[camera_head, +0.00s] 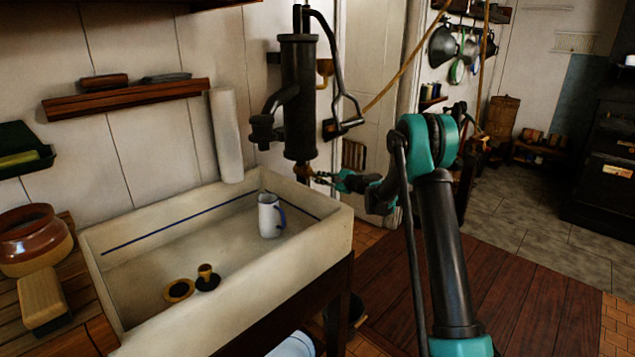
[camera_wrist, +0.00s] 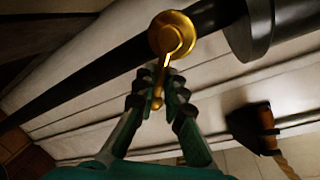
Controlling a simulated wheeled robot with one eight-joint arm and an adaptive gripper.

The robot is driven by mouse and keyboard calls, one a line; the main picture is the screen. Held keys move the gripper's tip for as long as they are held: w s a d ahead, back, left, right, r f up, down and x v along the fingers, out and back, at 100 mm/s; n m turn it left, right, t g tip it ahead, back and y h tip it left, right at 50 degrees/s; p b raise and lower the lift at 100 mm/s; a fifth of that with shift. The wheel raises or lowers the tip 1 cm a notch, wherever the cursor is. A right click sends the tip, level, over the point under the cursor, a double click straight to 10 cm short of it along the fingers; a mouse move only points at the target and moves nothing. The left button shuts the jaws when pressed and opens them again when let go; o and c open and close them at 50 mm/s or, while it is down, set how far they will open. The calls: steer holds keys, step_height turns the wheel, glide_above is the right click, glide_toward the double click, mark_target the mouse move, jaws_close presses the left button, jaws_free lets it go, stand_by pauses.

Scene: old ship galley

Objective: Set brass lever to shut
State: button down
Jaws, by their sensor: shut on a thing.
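The brass lever (camera_wrist: 160,80) is a thin golden handle with a round hub (camera_wrist: 172,35) on a dark pipe. In the wrist view it runs from the hub down between my fingers and ends in a small knob. My gripper (camera_wrist: 158,82) is shut on it, one finger on each side. In the head view my gripper (camera_head: 320,177) reaches in from the right to the brass fitting (camera_head: 303,170) at the foot of the black hand pump (camera_head: 299,95). The lever is small and partly hidden by the fingers there.
Below the pump is a pale stone sink (camera_head: 235,284) with a white mug (camera_head: 268,222), a brass drain ring (camera_head: 178,290) and a plug (camera_head: 207,277). A brown pot (camera_head: 32,243) stands on the counter at left. The wooden floor (camera_head: 500,290) at right is clear.

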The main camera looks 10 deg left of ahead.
steer(key=shift+w+d+r+n+t+h, duration=0.1)
steer(key=shift+r+n+t+h, duration=0.3)
steer(key=shift+n, duration=0.7)
steer(key=shift+w+d+r+n+t+h, duration=0.1)
steer(key=shift+r+n, duration=0.45)
steer(key=shift+n, duration=0.55)
steer(key=shift+w+d+r+n+t+h, duration=0.15)
steer(key=shift+r+n, duration=0.35)
steer(key=shift+n, duration=0.6)
steer(key=c, duration=1.6)
jaws_free()
steer(key=shift+r, duration=0.1)
steer(key=v, duration=1.2)
